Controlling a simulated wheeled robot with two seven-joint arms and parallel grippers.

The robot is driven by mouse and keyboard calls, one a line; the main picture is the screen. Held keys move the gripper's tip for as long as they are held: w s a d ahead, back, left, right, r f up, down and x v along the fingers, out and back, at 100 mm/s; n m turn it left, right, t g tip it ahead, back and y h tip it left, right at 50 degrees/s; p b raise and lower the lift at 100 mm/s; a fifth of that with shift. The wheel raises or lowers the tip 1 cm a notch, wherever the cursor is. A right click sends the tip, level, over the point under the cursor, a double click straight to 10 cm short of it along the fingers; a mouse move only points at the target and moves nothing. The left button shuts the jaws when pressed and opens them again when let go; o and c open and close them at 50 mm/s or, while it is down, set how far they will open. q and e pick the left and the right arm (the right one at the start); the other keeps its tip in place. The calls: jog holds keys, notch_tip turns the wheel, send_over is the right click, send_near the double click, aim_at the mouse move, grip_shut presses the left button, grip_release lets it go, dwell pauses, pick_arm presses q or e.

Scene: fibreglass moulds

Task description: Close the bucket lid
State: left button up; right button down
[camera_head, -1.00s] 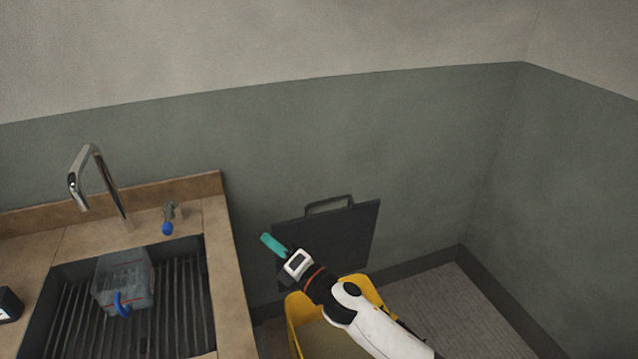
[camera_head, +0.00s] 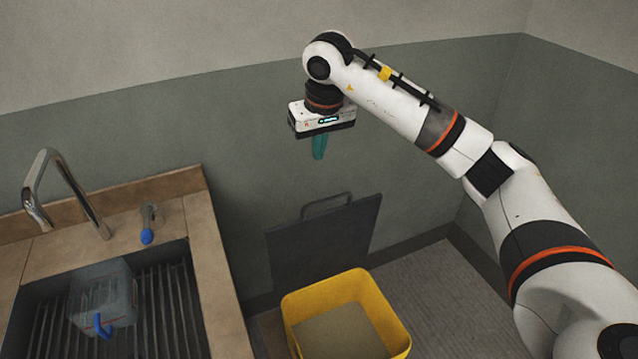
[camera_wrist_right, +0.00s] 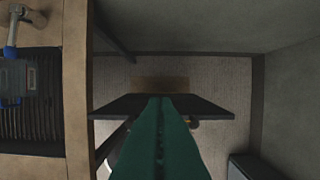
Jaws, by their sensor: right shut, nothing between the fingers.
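The yellow bucket (camera_head: 388,318) stands on the floor to the right of the sink counter. Its dark grey lid (camera_head: 325,240) is open and stands nearly upright at the back of the bucket, with a loop handle (camera_head: 327,203) on its top edge. My right gripper (camera_head: 318,147) points down above the lid, apart from it, with its teal fingers shut and empty. In the right wrist view the shut fingers (camera_wrist_right: 160,135) fill the lower middle, and the lid shows as a dark band (camera_wrist_right: 215,108) behind them. My left gripper is not in view.
A wooden counter (camera_head: 215,270) with a sink, a tap (camera_head: 75,190) and a clear container (camera_head: 103,290) is at the left. Walls close the back and right. The floor (camera_head: 430,290) right of the bucket is clear.

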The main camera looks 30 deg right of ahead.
notch_tip(320, 180, down, 9)
jog(key=s+p, duration=0.2)
jog(key=p, duration=0.3)
jog(key=shift+a, duration=0.15)
jog(key=shift+f, duration=0.1)
